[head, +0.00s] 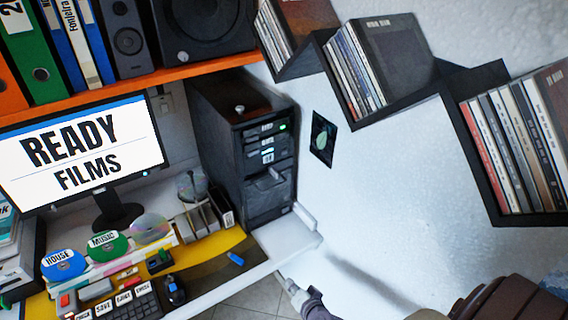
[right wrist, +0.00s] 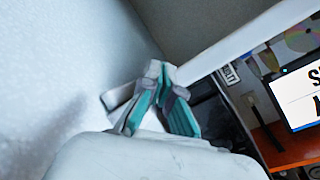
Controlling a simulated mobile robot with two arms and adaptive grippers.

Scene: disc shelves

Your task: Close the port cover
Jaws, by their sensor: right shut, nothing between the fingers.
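A black computer tower (head: 243,150) stands on the right end of the desk, against the wall. Its front has drive bays with a green light, and a small dark flap (head: 276,174) sticks out from the front below them. This flap looks like the port cover, swung open, but it is small and I cannot be sure. My right gripper (head: 281,276) is low in the head view, below the desk's right corner and apart from the tower. In the right wrist view its teal-padded fingers (right wrist: 160,70) meet at the tips, with nothing between them. My left gripper is not in view.
The white desk edge (head: 230,284) lies between my right gripper and the tower. A small white block (head: 305,216) stands at the desk's right corner. A monitor (head: 80,150), discs and a keyboard (head: 133,306) fill the left. Disc shelves (head: 489,185) hang on the right wall.

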